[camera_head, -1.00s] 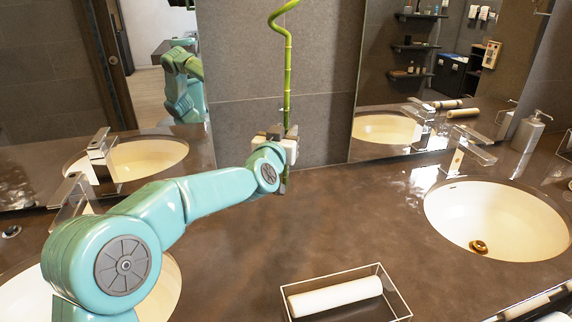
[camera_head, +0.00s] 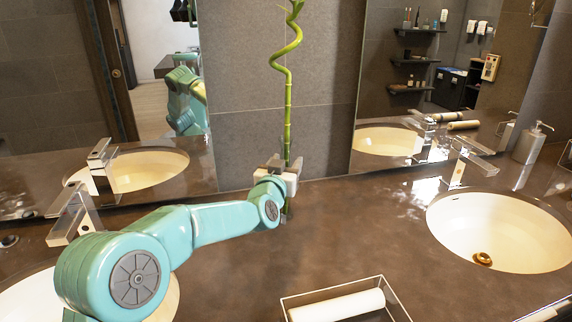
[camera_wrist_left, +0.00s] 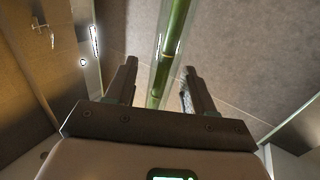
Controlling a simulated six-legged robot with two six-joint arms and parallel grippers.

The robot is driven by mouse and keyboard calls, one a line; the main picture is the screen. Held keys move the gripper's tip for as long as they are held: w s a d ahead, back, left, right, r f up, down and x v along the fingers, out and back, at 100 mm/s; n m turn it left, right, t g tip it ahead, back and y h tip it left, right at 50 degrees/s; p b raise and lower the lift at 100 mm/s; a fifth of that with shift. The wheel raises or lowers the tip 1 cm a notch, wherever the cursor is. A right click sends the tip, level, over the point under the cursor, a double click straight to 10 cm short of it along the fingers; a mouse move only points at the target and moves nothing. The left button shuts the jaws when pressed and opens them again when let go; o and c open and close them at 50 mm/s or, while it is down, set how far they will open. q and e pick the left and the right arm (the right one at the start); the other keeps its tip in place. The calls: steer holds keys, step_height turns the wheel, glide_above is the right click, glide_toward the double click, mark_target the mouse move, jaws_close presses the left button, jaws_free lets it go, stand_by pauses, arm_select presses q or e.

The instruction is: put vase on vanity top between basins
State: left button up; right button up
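The vase (camera_head: 286,215) is slim and clear, with a tall green bamboo stalk (camera_head: 287,125) that curls near its top. It stands upright at the back of the vanity top (camera_head: 330,225), in the span between the two basins. The left basin (camera_head: 165,295) is partly behind my arm. The right basin (camera_head: 495,230) is clear. My right gripper is not in view.
A clear tray (camera_head: 400,305) with a white roll (camera_head: 335,305) sits at the front middle. Faucets (camera_head: 72,212) (camera_head: 460,165) stand behind the basins, and a soap dispenser (camera_head: 530,143) is at the back right. The mirrors and wall rise close behind the vase.

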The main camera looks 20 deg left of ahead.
arm_select(q)
steer(key=shift+s+r, duration=0.1)
steer(key=shift+s, duration=0.2)
steer(key=s+b, duration=0.1)
steer(key=s, duration=1)
steer(key=shift+s+d+b, duration=0.2)
steer(key=shift+d+b, duration=0.15)
steer(key=shift+d, duration=0.05)
